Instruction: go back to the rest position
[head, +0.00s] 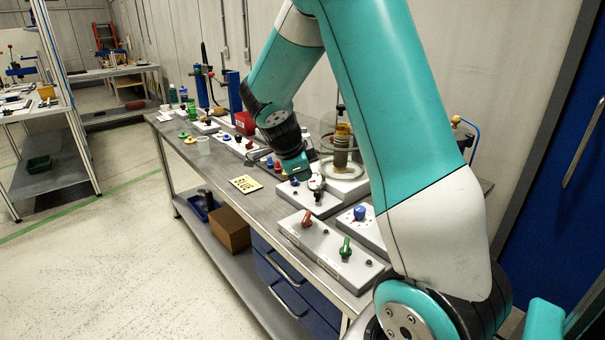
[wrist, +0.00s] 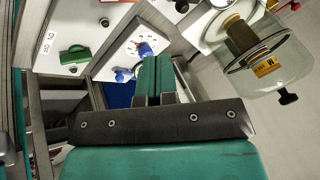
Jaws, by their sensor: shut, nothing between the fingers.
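My gripper (head: 316,184) is over the workbench (head: 222,163), above the grey control boxes in the head view. In the wrist view its two green fingers (wrist: 158,78) lie together, shut and empty. Beyond them is a white dial plate with a blue knob (wrist: 145,50); that blue knob also shows in the head view (head: 360,212). A green knob (wrist: 75,53) sits on a pale panel to the left in the wrist view. The fingers look apart from the knobs, but the exact gap is unclear.
A glass vessel (wrist: 265,58) stands close by, also seen behind the arm in the head view (head: 343,165). A front box (head: 327,252) carries red and green knobs. A yellow card (head: 246,184) reads BLUE. Open floor (head: 110,260) lies left of the bench.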

